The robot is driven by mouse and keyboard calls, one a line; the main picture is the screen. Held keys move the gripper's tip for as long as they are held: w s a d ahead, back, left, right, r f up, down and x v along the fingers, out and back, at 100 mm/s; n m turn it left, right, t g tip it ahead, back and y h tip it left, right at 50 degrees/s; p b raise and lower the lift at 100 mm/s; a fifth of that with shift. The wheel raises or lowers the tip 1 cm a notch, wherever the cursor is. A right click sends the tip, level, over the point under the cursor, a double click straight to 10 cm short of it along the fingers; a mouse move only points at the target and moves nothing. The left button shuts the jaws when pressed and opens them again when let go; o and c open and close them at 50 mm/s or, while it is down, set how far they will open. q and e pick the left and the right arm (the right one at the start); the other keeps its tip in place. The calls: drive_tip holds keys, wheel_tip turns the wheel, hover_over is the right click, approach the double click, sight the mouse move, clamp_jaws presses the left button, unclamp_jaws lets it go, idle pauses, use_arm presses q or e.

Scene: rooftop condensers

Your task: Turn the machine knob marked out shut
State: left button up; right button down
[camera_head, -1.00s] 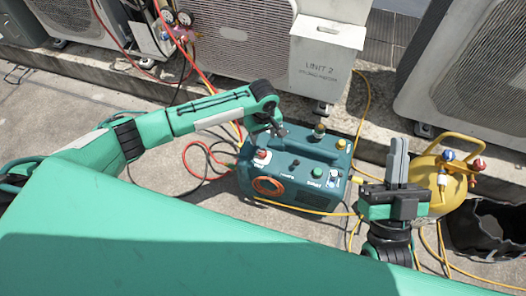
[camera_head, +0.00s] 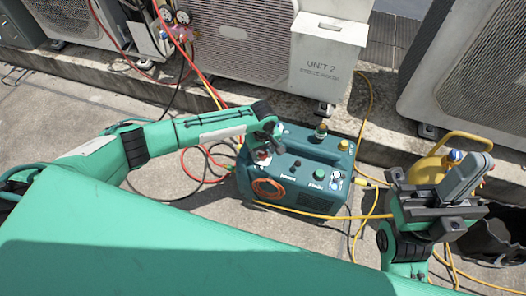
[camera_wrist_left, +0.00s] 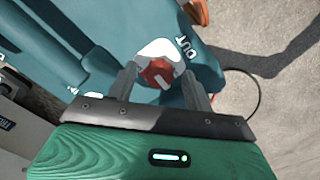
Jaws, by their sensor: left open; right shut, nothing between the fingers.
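The teal machine (camera_head: 310,146) stands on the ground in the middle of the head view. Its red knob (camera_head: 262,157) is at the left end of the top, partly hidden by my left gripper (camera_head: 267,146). In the left wrist view the red knob (camera_wrist_left: 156,73) sits on a white patch beside the letters "OUT" (camera_wrist_left: 184,47). My open left gripper (camera_wrist_left: 160,85) has one finger on each side of the knob; contact cannot be told. My right gripper (camera_head: 468,178) is shut and empty, right of the machine.
An orange coil (camera_head: 268,188) hangs on the machine's front. A yellow cylinder (camera_head: 428,168) and a black bag (camera_head: 500,235) are near my right gripper. Condensers (camera_head: 243,45) stand behind. Red and yellow hoses (camera_head: 365,222) cross the ground around the machine.

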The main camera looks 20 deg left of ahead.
use_arm(q)
drive_tip(key=c, duration=1)
drive_tip(key=shift+r+p, duration=0.15)
drive_tip(key=shift+p, duration=0.35)
